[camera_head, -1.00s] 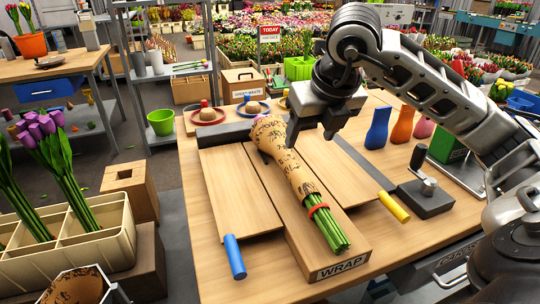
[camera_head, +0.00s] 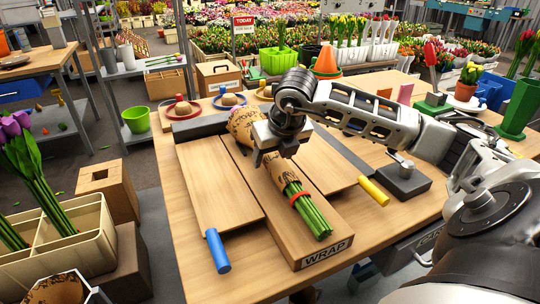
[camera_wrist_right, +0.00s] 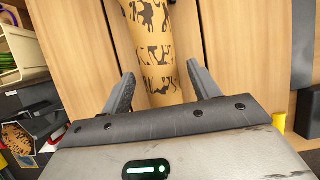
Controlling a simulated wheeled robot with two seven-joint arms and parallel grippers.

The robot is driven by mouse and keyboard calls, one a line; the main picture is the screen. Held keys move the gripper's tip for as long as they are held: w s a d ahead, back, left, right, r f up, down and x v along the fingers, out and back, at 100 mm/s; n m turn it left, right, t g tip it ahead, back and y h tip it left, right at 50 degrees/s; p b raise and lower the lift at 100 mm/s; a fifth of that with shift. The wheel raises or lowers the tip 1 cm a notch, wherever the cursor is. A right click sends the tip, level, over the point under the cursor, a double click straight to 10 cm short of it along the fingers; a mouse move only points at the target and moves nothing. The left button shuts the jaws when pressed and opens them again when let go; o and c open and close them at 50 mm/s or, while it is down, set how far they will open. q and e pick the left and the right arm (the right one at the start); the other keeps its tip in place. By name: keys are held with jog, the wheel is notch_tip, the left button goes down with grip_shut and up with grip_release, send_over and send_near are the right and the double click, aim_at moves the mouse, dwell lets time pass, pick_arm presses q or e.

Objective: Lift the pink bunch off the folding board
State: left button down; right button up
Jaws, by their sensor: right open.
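The pink bunch (camera_head: 278,178) lies on the wooden folding board marked WRAP (camera_head: 322,235). It is wrapped in brown paper with black print, with a red band and green stems toward the near edge; its blossoms are mostly hidden. My right gripper (camera_head: 272,158) is over the middle of the wrap, covering part of it in the head view. In the right wrist view the open fingers stand on either side of the wrapped bunch (camera_wrist_right: 158,45), with gaps visible.
A blue handle (camera_head: 217,250) and a yellow handle (camera_head: 374,192) flank the board. A dark block with a lever (camera_head: 403,180) stands to the right. Saucers (camera_head: 181,109) sit behind. A cream planter (camera_head: 70,240) with purple tulips is at the left.

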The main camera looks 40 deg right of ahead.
jog(key=shift+x, duration=1.15)
jog(key=c, duration=1.2)
jog(key=shift+r, duration=0.1)
